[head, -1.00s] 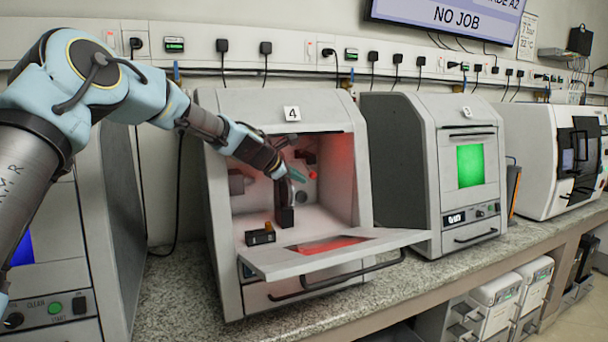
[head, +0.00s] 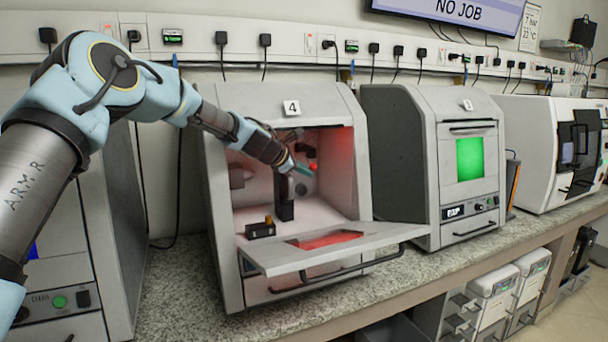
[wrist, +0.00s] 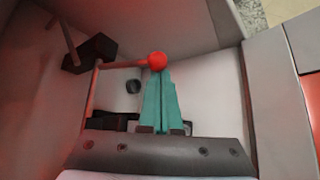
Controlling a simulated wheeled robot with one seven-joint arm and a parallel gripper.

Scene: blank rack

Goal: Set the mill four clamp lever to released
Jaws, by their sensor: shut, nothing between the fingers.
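Mill four (head: 345,100) stands with its front door (head: 345,245) folded down. Its clamp lever is a thin rod ending in a red ball (head: 313,167), inside the reddish-lit chamber; the ball (wrist: 157,61) also shows in the wrist view. My gripper (head: 293,164) is inside the chamber. Its teal fingers (wrist: 162,72) are together and empty, with their tips right at the red ball in the wrist view. I cannot tell whether they touch it. The lever rod runs left from the ball, then bends down toward my gripper's body.
A dark upright block (head: 284,200) stands on the chamber floor below my gripper, and a small black block with a yellow-brown top (head: 260,229) sits near the front. Chamber walls are close around. Mill three (head: 465,165) stands to the right.

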